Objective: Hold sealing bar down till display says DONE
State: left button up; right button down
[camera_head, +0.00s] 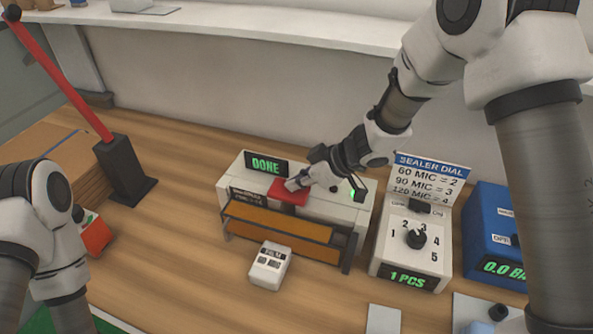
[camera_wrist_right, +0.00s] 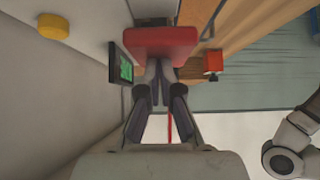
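The sealer (camera_head: 228,193) is a white machine on the wooden bench, with orange-brown strips along its front. Its black display (camera_head: 266,165) reads DONE in green. The red pad (camera_head: 288,190) of the sealing bar is on top; it also fills the upper middle of the right wrist view (camera_wrist_right: 160,46). My right gripper (camera_head: 298,184) reaches it from the right, its fingertips at the pad and apparently touching it. In the right wrist view its fingers (camera_wrist_right: 162,75) are close together against the pad. My left arm shows at the left edge, but its gripper is not visible.
A white dial box (camera_head: 402,240) reading 1 PCS stands right of the sealer, and a blue box (camera_head: 489,226) beyond it. A small white device marked FILM (camera_head: 270,266) lies in front. A red lever (camera_head: 65,80) on a black base stands left. Bare bench lies between lever and sealer.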

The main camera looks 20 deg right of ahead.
notch_tip(320, 180, up, 5)
jog(key=p, duration=0.6)
jog(key=shift+s+d+r+b, duration=0.15)
jog(key=shift+s+d+b, duration=0.2)
jog(key=shift+d+b, duration=0.25)
jog(key=p+v, duration=0.1)
jog(key=v, duration=0.7)
jog(key=shift+s, duration=0.1)
